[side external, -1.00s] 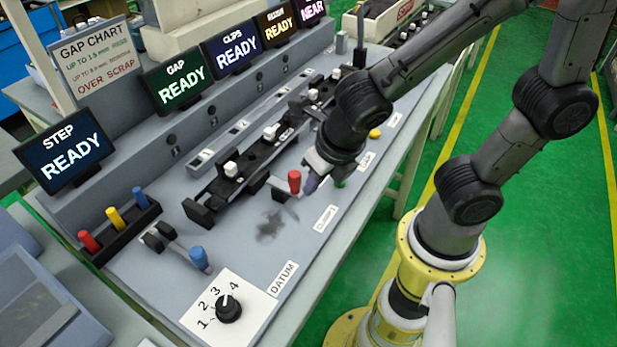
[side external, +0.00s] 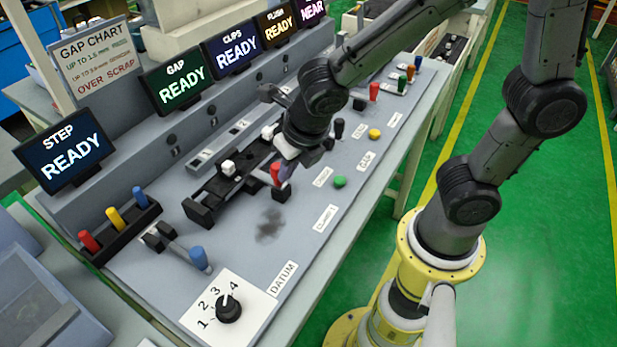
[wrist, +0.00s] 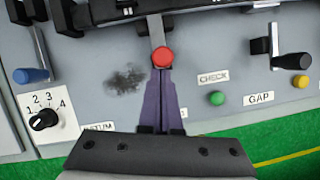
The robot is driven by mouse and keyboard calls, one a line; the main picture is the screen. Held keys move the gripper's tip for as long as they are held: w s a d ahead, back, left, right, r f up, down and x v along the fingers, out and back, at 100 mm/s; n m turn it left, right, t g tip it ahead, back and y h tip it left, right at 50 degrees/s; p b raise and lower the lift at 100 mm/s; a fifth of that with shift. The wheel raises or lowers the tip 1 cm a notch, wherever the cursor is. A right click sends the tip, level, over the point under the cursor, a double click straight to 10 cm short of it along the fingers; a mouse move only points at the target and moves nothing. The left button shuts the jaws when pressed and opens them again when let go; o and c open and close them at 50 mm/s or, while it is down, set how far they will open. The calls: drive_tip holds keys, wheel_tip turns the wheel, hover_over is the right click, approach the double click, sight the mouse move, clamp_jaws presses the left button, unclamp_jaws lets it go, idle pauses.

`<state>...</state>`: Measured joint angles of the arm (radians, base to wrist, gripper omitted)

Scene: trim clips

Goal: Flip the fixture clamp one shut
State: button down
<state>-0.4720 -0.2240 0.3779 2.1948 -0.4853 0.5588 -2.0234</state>
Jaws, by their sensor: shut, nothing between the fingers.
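The fixture clamp one lever ends in a red knob (side external: 275,173) at the front edge of the black fixture rail (side external: 214,188). In the wrist view the red knob (wrist: 162,57) caps a grey lever (wrist: 155,28) that comes out from the rail. My gripper (side external: 283,180) is shut and empty, with its purple fingers right beside the knob on the front side. In the wrist view my gripper (wrist: 160,74) has its tips at the knob's near edge; whether they touch it I cannot tell. My wrist hides part of the rail.
A blue-knobbed lever (side external: 199,258) and a numbered dial (side external: 228,309) are at the front left. A green button (side external: 339,182), a yellow button (side external: 375,134) and a black-handled crank (wrist: 291,62) lie to the right. The bench top around the dark smudge (side external: 270,225) is clear.

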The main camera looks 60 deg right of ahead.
idle(0.3)
drive_tip(key=s, duration=0.2)
drive_tip(key=s+a, duration=0.1)
drive_tip(key=shift+s+a, duration=0.1)
drive_tip(key=shift+s, duration=0.3)
drive_tip(key=d+v, duration=0.1)
drive_tip(key=v, duration=0.9)
drive_tip(key=shift+a, duration=0.4)
